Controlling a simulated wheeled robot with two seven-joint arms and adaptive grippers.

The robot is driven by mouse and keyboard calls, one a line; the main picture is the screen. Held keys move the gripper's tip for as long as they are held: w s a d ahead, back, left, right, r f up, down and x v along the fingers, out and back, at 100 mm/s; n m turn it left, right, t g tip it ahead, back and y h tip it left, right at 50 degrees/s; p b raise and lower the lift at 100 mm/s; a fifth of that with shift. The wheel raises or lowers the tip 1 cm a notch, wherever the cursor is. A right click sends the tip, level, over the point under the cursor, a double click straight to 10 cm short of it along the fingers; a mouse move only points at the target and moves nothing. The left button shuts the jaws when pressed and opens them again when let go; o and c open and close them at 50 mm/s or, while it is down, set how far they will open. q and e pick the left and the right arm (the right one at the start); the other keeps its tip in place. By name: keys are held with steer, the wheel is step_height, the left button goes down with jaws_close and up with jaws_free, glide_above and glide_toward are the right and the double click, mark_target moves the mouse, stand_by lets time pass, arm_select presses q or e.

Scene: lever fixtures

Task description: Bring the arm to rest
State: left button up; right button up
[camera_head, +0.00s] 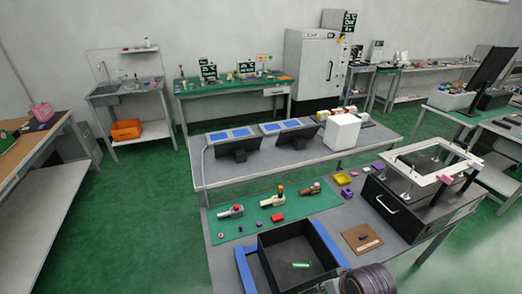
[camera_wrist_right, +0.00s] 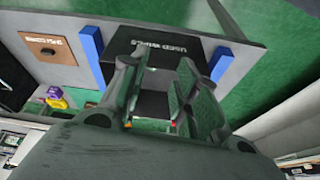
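My right gripper (camera_wrist_right: 155,78) fills the middle of the right wrist view. Its two fingers stand apart with nothing between them. Behind them is a black bin (camera_wrist_right: 150,40) with white lettering on its side. The head view shows only a dark rounded part of my arm at the bottom edge, right of the bin (camera_head: 268,262). My left gripper is not in view. Several lever fixtures, one with a red knob (camera_head: 236,208), lie on a green mat (camera_head: 255,222) behind the bin.
Blue rails (camera_head: 244,271) flank the bin, which holds a green item (camera_head: 300,265). A brown board (camera_head: 361,239) lies right of it. A black case (camera_head: 405,210) with a white frame above stands farther right. A bench with tilted screens (camera_head: 232,148) and a white box (camera_head: 341,131) stands behind.

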steer(key=s+d+f+g, duration=0.1)
steer(key=s+f, duration=0.2)
steer(key=f, duration=1.4)
steer(key=s+d+f, duration=0.1)
steer(key=s+f, duration=0.1)
steer(key=f, duration=1.5)
steer(key=s+d+f, duration=0.2)
steer(key=s+f, duration=0.7)
steer(key=s, duration=0.2)
steer(key=s+d+f+g+h, duration=0.1)
steer(key=s+d+f, duration=0.1)
steer(key=s+f, duration=0.7)
steer(key=shift+s+d+f+g, duration=0.2)
steer(key=shift+s+f+g, duration=0.1)
steer(key=shift+s, duration=0.7)
